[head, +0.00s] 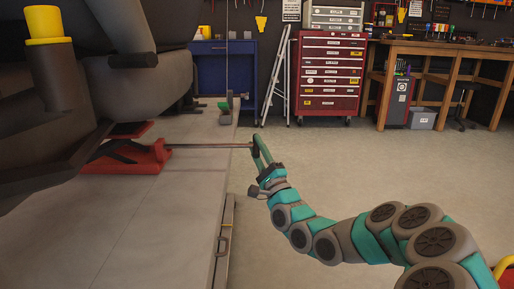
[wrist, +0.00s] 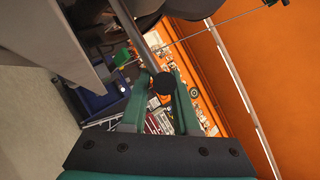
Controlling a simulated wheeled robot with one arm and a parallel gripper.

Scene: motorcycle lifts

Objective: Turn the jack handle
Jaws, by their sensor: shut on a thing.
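The red jack (head: 130,157) stands on the grey lift platform (head: 150,215), under the dark motorcycle at the left of the head view. Its long thin jack handle (head: 205,146) runs level to the right, out past the platform edge. My green gripper (head: 259,152) is at the handle's outer end and shut on it. In the wrist view my gripper (wrist: 161,83) has its two fingers on either side of the handle's dark round end, and the grey handle rod (wrist: 130,24) runs away up and to the left. The jack's far side is hidden.
The motorcycle (head: 60,120) overhangs the jack closely. A red tool chest (head: 330,75), a white stepladder (head: 277,75), a blue cabinet (head: 220,70) and a wooden workbench (head: 430,48) stand at the back. The floor right of the platform is clear.

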